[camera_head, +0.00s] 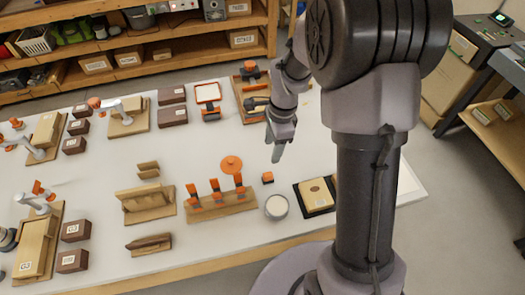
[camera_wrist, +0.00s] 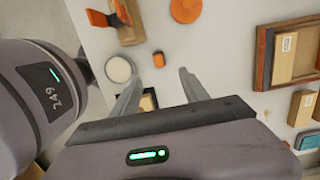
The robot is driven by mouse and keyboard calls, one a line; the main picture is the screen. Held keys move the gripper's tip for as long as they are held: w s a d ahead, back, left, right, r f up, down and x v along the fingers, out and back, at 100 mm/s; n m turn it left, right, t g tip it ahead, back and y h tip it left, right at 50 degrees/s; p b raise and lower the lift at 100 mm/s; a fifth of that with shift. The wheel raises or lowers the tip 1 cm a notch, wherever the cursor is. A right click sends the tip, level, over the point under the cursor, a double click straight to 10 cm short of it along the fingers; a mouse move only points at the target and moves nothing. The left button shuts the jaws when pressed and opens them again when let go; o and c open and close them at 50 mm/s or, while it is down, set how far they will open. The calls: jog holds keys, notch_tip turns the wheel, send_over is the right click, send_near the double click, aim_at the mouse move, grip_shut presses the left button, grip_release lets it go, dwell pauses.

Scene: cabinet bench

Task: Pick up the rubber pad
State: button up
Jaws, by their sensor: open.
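No thing is plainly marked as the rubber pad. A small orange block with dark sides (camera_head: 267,177) lies alone on the white table; in the wrist view (camera_wrist: 158,59) it shows beyond the gap between the fingertips. A flat round orange disc (camera_head: 231,165) lies just behind it, and it also shows at the top of the wrist view (camera_wrist: 186,10). I cannot tell which of these is the pad. My gripper (camera_head: 277,150) points down above the table, near the small block. In the wrist view its two fingers (camera_wrist: 157,80) are spread, with nothing between them.
A round pale-topped container (camera_head: 276,206) and a black tray with a wooden block (camera_head: 300,190) stand in front of the small block. A wooden rack with orange-handled items (camera_head: 220,207) is to the left. A wooden tray (camera_head: 240,90) stands behind.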

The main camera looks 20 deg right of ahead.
aim_at(268, 174)
jog(key=f+b, duration=0.1)
jog(key=f, duration=0.2)
jog(key=f+b, duration=0.1)
jog(key=f, duration=0.2)
jog(key=a+f+b, duration=0.1)
jog(key=f, duration=0.3)
jog(key=shift+s+a, duration=0.1)
notch_tip(268, 174, down, 5)
jog(key=b, duration=0.3)
jog(key=shift+s+f, duration=0.1)
jog(key=shift+f, duration=0.1)
jog(key=shift+r, duration=0.15)
grip_shut()
